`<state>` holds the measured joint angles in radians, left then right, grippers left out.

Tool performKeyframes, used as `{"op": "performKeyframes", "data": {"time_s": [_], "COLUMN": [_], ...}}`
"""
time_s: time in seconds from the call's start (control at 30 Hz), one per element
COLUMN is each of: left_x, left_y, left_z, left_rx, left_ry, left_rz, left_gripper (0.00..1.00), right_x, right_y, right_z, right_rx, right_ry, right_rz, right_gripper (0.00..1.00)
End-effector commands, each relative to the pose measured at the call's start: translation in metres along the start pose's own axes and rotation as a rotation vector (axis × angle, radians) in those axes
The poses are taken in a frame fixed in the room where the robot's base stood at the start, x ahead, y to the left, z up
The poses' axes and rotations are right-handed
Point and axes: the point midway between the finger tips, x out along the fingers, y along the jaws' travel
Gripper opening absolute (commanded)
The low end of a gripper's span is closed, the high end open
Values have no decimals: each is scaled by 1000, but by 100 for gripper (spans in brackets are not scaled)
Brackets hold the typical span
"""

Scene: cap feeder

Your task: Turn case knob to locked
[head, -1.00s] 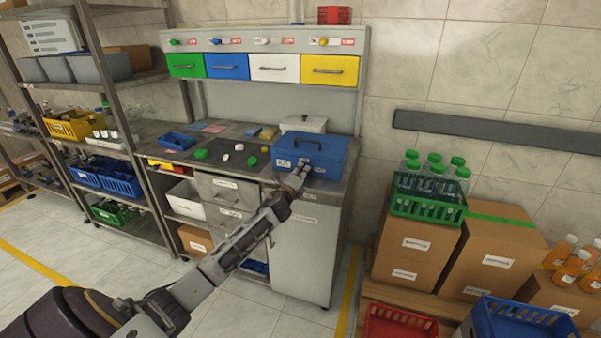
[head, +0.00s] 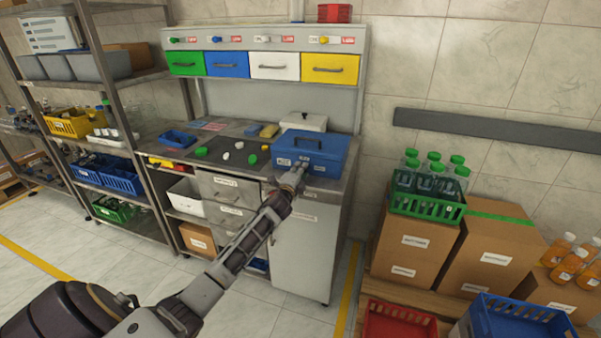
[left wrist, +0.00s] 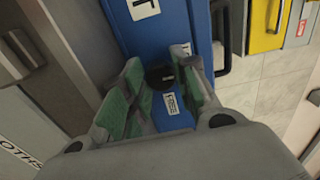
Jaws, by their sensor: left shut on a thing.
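The blue case (head: 312,150) stands on the front right of the workbench top, lid down, with a dark handle on top and white labels on its front. In the left wrist view the case (left wrist: 170,35) shows its front face and a dark round knob (left wrist: 160,77). My left gripper (head: 300,167) is at the front of the case. In the left wrist view the fingers with green pads (left wrist: 158,88) stand on both sides of the knob and are shut on it. The knob's exact angle is hard to read. My right gripper is not in view.
A white box (head: 303,121) stands behind the case. Green and white caps lie on a dark mat (head: 231,154) to the left. Coloured drawers (head: 268,67) hang above the bench. Cartons with a green bottle crate (head: 427,205) stand to the right.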

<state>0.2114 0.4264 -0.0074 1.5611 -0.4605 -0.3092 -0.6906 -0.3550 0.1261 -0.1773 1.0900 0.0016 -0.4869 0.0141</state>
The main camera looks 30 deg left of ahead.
Motion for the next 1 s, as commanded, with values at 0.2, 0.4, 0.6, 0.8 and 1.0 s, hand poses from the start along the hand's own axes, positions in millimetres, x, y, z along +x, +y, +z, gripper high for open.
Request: {"op": "performKeyframes", "data": {"time_s": [0.2,0.4,0.6,0.8,1.0], "left_x": [0,0,-1,-2,-7], "left_y": [1,2,4,6,7], "left_z": [1,1,0,0,0], "left_rx": [0,1,1,1,1], "left_ry": [-2,-2,-1,-1,-2], "left_rz": [3,4,7,9,11], "left_gripper": [37,50,50,50,50], "right_x": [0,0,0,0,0], "right_y": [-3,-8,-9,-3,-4], "right_z": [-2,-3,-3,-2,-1], "right_rx": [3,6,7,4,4], "right_ry": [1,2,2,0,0], "right_rz": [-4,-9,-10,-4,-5], "right_gripper": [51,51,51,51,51]}}
